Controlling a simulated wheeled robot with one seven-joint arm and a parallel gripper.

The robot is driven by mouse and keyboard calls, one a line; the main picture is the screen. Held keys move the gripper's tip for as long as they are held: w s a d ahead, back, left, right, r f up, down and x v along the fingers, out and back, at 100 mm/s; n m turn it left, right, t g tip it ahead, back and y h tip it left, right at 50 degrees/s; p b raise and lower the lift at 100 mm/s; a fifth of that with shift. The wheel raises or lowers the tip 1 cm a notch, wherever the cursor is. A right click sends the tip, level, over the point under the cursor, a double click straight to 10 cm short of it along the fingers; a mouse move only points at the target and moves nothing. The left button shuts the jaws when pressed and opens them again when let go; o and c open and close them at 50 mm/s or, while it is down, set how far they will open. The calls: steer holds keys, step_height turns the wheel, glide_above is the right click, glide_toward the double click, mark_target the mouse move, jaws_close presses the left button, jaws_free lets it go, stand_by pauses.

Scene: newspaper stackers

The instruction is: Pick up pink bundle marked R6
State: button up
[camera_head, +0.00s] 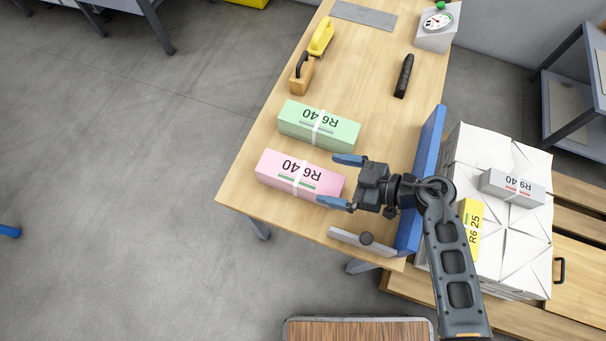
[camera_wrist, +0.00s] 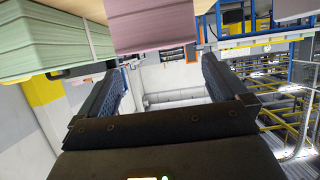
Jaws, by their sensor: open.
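The pink bundle (camera_head: 298,172) marked R6 40 lies on the wooden table (camera_head: 232,190) near its front left, with a white strap around it. My gripper (camera_head: 338,180) is open and empty at the bundle's right end; the lower finger looks close to its right corner, but I cannot tell whether they touch. In the wrist view the pink bundle (camera_wrist: 152,24) shows at the top, beyond and above the open fingers (camera_wrist: 165,85). A green bundle (camera_head: 319,125), also marked R6 40, lies just behind the pink one; it shows at upper left in the wrist view (camera_wrist: 50,40).
A blue rail (camera_head: 424,180) edges the table's right side, and a grey bar with a knob (camera_head: 362,242) lies at the front. White stacks (camera_head: 490,160) carry yellow and grey bundles.

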mark_target(299, 172)
steer(key=x, duration=0.7)
steer(key=shift+s, duration=0.1)
steer(key=c, duration=1.8)
steer(key=shift+r, duration=0.15)
jaws_close()
